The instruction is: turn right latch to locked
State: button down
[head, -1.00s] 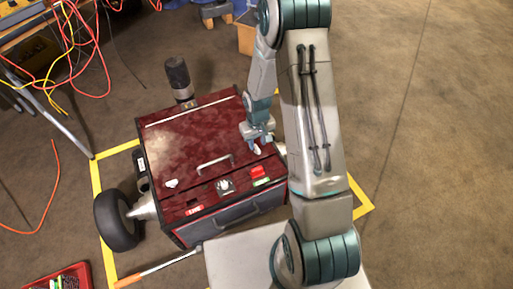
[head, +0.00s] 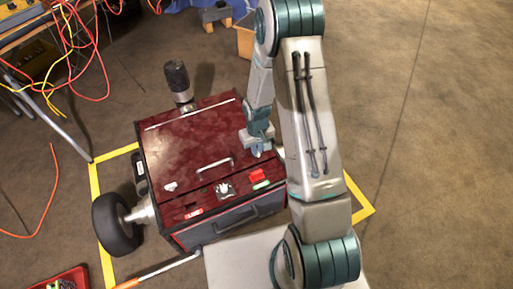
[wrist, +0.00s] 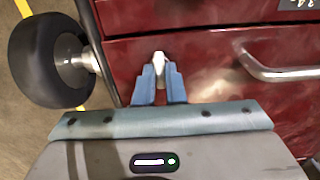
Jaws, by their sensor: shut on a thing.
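My gripper (head: 260,152) reaches down to the right part of the dark red lid (head: 190,140) of the charger box. In the wrist view, its two blue fingers (wrist: 160,84) are shut on the right latch (wrist: 159,59), a small pale metal tab. The latch's upper end shows between the fingertips; the rest is hidden. In the head view my gripper hides the latch. The left latch (head: 170,187) is a small pale tab near the lid's left front corner, away from my gripper. I cannot tell whether the right latch is locked.
A lid handle (head: 215,165) lies between the latches; it also shows in the wrist view (wrist: 285,72). The front panel has a knob (head: 224,189) and a red button (head: 257,175). A black wheel (head: 115,223) stands at left. Cables (head: 65,50) hang at upper left.

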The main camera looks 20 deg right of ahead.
jog(key=shift+m, duration=0.3)
jog(key=m, duration=0.4)
jog(key=shift+p, duration=0.3)
jog(key=m+p, duration=0.1)
jog(key=m, duration=0.3)
jog(key=shift+r+m, duration=0.1)
jog(key=shift+m, duration=0.2)
jog(key=m+p, duration=0.2)
jog(key=m, duration=0.2)
jog(key=shift+a, duration=0.1)
jog(key=shift+m+p, duration=0.95)
jog(key=shift+m, duration=1.25)
jog(key=c, duration=1.5)
grip_release()
